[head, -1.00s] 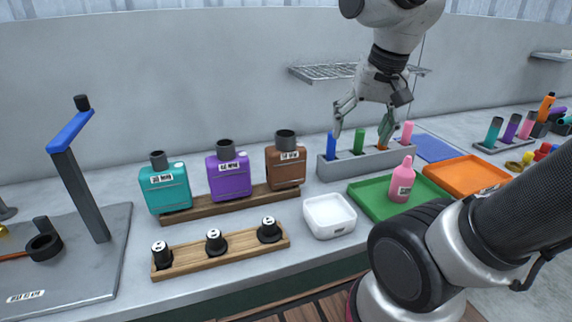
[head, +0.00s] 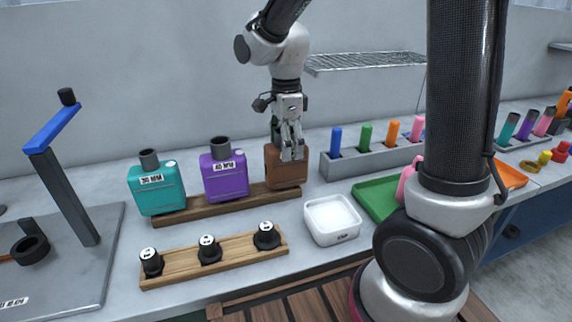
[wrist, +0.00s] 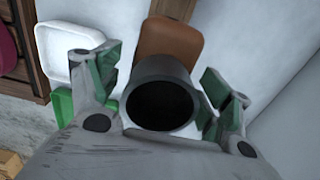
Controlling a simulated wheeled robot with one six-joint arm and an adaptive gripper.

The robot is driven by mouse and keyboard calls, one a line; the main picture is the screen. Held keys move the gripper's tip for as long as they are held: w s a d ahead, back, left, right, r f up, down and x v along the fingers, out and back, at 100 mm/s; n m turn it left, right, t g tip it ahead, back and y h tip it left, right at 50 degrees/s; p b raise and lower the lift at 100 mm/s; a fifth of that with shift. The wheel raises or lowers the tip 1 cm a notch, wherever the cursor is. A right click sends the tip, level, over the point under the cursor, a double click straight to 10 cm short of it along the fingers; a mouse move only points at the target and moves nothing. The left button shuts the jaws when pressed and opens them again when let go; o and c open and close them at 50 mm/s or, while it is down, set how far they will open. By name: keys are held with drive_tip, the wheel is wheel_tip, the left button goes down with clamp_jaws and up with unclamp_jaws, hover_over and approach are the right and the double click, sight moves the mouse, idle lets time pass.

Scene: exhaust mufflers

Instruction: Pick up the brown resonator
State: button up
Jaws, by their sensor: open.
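The brown resonator (head: 287,176) is a boxy flask shape with a dark round neck. It stands upright at the right end of a dark wooden rack (head: 228,209). My gripper (head: 291,154) is over it in the head view and covers its neck and label. In the wrist view, my gripper (wrist: 160,88) is open, with a green-padded finger on either side of the wide dark neck (wrist: 160,100). The brown body (wrist: 168,42) shows beyond the neck. I cannot tell whether the fingers touch it.
A purple resonator (head: 225,178) and a teal one (head: 157,190) stand left on the same rack. A white tray (head: 333,220) and a rack of black capped plugs (head: 215,258) are in front. A grey holder (head: 375,162) with coloured tubes stands right. A wire shelf (head: 365,62) is above.

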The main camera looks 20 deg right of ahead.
wheel_tip(320, 180, down, 2)
drive_tip(key=shift+f, duration=0.25)
drive_tip(key=c, duration=0.8)
drive_tip(key=shift+r, duration=0.2)
drive_tip(key=shift+c, duration=0.2)
